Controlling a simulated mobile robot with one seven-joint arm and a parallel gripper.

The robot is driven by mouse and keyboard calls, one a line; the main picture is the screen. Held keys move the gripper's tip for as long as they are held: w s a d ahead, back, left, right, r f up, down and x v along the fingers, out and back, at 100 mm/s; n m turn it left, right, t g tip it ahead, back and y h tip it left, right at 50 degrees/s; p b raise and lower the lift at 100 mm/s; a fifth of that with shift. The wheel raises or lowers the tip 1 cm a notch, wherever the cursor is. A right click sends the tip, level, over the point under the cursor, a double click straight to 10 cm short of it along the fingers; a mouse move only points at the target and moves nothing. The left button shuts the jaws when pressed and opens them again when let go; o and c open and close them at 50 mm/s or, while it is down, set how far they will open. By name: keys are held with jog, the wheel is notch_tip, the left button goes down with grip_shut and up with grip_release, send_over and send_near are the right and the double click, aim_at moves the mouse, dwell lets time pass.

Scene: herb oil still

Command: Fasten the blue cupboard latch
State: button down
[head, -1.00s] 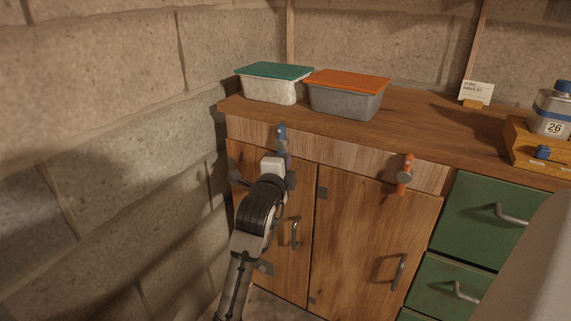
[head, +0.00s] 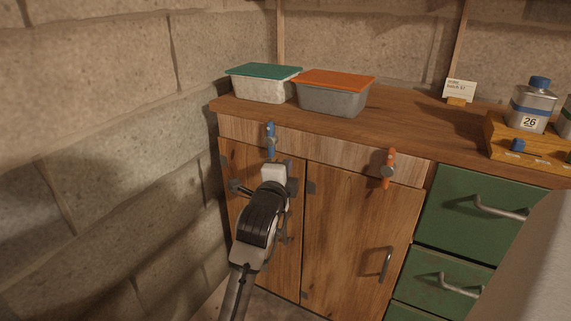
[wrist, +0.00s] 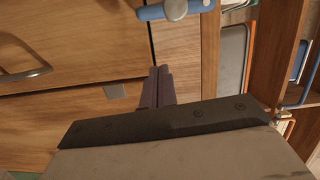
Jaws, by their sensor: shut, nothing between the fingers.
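The blue latch (head: 270,140) is on the pale rail above the left cupboard door (head: 237,165). It stands upright, with its lower end just over the door's top edge; the door looks closed. In the wrist view the latch (wrist: 205,5) lies across the top of the picture and its round pivot shows.
An orange latch (head: 389,168) stands upright over the right door (head: 345,235). Green drawers (head: 470,215) are further right. A block wall (head: 110,150) is close on the left.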

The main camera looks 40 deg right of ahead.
jog(key=b+v, duration=0.1)
jog(key=v, duration=0.5)
jog(key=shift+a+f, duration=0.2)
jog(key=shift+a, duration=0.15)
jog(key=shift+s, duration=0.15)
